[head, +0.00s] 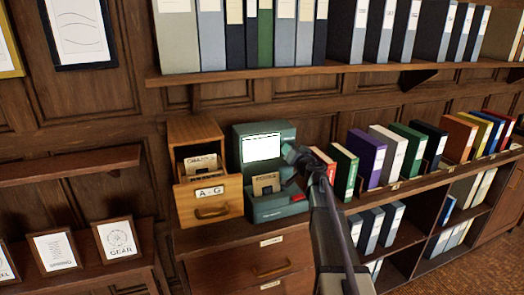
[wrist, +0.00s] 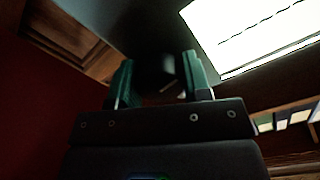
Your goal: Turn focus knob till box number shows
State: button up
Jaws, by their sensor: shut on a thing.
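A green reader (head: 239,150) stands on the wooden cabinet, with a lit white screen (head: 262,147) and a tan card in its lower part. In the wrist view the bright screen (wrist: 255,32) shows a dark broken line; no number is readable. My gripper (head: 300,160) is at the reader's right side, beside the screen. In the wrist view its two green fingers (wrist: 162,80) are shut on a dark, blurred round part, which looks like the focus knob (wrist: 158,66). In the head view the gripper hides the knob.
A wooden card box (head: 230,208) labelled A-G stands open just left of the reader. Books (head: 366,158) stand close on the right, behind my arm. A shelf of binders (head: 340,70) runs above. Framed pictures (head: 118,240) stand at lower left.

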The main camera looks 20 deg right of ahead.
jog(key=m, duration=0.5)
jog(key=shift+m, duration=0.5)
jog(key=m, duration=0.6)
